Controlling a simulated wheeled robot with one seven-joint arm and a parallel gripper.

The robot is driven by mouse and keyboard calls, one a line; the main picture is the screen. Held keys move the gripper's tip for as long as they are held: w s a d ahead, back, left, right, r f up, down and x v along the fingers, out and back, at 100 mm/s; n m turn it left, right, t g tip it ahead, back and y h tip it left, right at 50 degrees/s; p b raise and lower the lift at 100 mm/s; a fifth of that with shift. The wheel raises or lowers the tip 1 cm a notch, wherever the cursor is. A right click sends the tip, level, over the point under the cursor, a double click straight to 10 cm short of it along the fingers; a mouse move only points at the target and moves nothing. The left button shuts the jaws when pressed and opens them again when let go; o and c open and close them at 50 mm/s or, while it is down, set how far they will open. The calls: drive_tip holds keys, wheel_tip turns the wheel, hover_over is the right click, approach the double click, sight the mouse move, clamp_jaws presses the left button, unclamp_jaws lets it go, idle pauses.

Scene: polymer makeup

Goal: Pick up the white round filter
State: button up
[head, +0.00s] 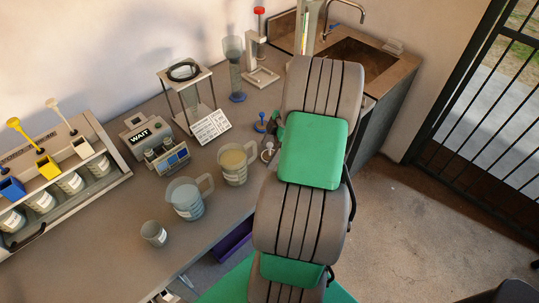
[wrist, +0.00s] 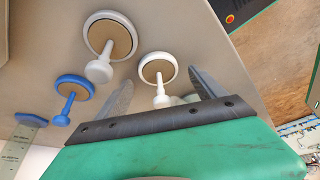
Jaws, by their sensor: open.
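In the wrist view two white round pieces with tan discs and knob handles stand on the table: a larger white round filter (wrist: 110,18) and a smaller white round filter (wrist: 158,57). I cannot tell which one the task names. My gripper (wrist: 160,78) is open, with a finger on either side of the smaller one's handle in the picture; contact is not visible. The larger one lies beyond the left finger. In the head view a white round piece (head: 267,154) shows beside my arm, which hides most of my gripper.
In the head view a beaker of yellowish liquid (head: 233,165), a white card (head: 210,127) and a glass cylinder (head: 234,65) stand nearby. The sink (head: 357,62) is behind.

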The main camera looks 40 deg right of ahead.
drive_tip(key=c, duration=1.5)
drive_tip(key=shift+o, duration=0.2)
drive_tip(key=shift+r, duration=0.1)
